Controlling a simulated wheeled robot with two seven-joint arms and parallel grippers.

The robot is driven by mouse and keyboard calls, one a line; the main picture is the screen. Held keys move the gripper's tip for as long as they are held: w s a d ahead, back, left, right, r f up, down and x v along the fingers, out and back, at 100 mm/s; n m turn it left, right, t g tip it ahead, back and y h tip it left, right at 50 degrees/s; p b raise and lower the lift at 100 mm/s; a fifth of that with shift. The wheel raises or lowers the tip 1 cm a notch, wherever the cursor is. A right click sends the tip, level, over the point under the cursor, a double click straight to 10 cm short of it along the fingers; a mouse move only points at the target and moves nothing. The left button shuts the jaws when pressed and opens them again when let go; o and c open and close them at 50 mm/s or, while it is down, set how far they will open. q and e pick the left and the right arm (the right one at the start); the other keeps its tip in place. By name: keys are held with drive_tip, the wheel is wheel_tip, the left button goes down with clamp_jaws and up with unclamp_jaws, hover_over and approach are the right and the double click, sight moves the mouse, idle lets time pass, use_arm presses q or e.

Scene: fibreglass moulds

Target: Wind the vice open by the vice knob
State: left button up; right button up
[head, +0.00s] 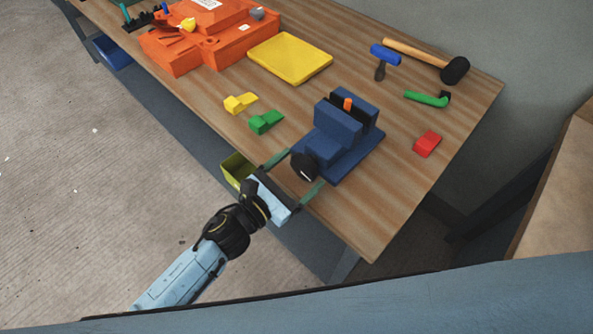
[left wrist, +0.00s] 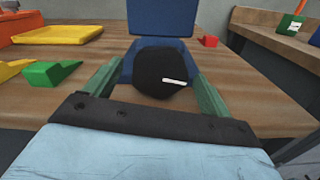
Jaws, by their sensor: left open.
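The blue vice (head: 338,135) stands near the front edge of the wooden table, with an orange piece (head: 348,103) between its dark jaws. Its black vice knob (head: 304,167) faces my left gripper and carries a white mark. My left gripper (head: 299,172) is open, its two green fingers on either side of the knob. In the left wrist view the knob (left wrist: 158,70) sits between the spread fingers, with a gap visible on each side; whether either finger touches it I cannot tell. The vice body (left wrist: 165,18) rises behind it. My right gripper is not in view.
Yellow (head: 238,103) and green (head: 265,122) wedges lie left of the vice. A yellow tray (head: 290,58) and orange mould (head: 205,40) are farther back. A red block (head: 427,144), green tool (head: 427,98), blue-headed tool (head: 384,56) and mallet (head: 455,69) lie right. An olive bin (head: 236,167) sits below the edge.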

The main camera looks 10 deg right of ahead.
use_arm(q)
drive_tip(key=shift+c, duration=0.2)
drive_tip(key=c, duration=0.9)
drive_tip(key=shift+c, duration=0.2)
drive_tip(key=shift+n, duration=0.3)
drive_tip(key=shift+n, duration=3.1)
drive_tip(key=o, duration=1)
